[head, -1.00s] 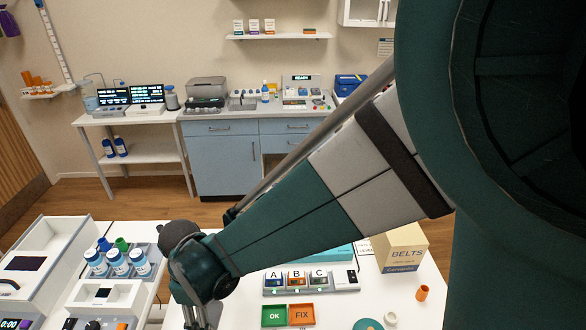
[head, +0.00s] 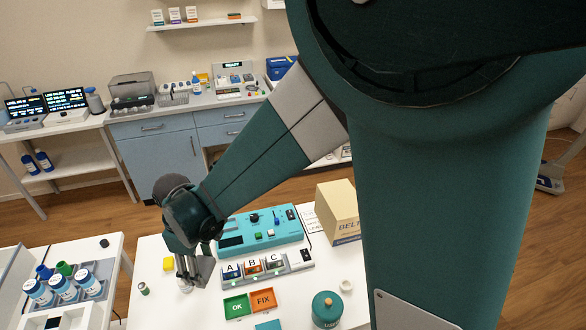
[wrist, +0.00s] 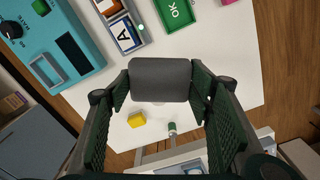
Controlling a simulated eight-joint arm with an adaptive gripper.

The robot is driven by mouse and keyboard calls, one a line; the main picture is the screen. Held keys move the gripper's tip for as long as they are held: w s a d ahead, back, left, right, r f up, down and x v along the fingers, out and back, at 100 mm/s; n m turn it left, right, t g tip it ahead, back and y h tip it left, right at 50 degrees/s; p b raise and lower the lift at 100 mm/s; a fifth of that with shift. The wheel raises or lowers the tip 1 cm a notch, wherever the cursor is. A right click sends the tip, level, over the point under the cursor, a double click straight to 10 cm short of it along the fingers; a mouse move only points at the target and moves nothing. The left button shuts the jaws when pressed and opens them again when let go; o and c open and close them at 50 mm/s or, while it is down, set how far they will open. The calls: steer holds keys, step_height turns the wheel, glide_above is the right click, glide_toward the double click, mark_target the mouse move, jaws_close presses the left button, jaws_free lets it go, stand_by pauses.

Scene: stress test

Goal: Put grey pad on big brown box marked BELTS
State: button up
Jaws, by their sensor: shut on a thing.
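The dark grey pad (wrist: 160,80) is a rounded block between my two fingertips in the wrist view. My gripper (wrist: 160,84) is shut on it, with a finger pressed to each side. In the head view my gripper (head: 192,272) points down over the left part of the white table; I cannot make out the pad clearly there. The big brown box marked BELTS (head: 338,208) stands on the table to the right of my gripper, well apart from it. My arm hides the box's right side and part of its label.
Between gripper and box lie a teal panel (head: 285,231) and an A-B-C unit (head: 298,261). In front are a green OK tray (head: 237,306), an orange FIX tray (head: 263,299) and a teal canister (head: 326,312). A yellow block (head: 168,264) sits at the left.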

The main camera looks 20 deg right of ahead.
steer(key=w+d+r+m+p, duration=0.2)
steer(key=w+d+r+m, duration=0.1)
steer(key=w+d, duration=0.65)
steer(key=w+d+r+m+p, duration=0.2)
steer(key=d+r+m, duration=0.1)
steer(key=d, duration=1.1)
steer(key=w+d+r+m+p, duration=0.2)
steer(key=d+r+m, duration=0.1)
steer(key=d, duration=1.1)
steer(key=w+d+r+m+p, duration=0.2)
steer(key=d+r+m, duration=0.1)
steer(key=d, duration=1.2)
steer(key=shift+w+m+p, duration=0.3)
steer(key=shift+m+p, duration=0.1)
glide_above(342, 198)
steer(key=shift+w+d+f, duration=0.1)
steer(key=shift+f, duration=2.85)
steer(key=shift+f, duration=0.15)
steer(key=shift+f, duration=1.95)
steer(key=shift+f, duration=0.15)
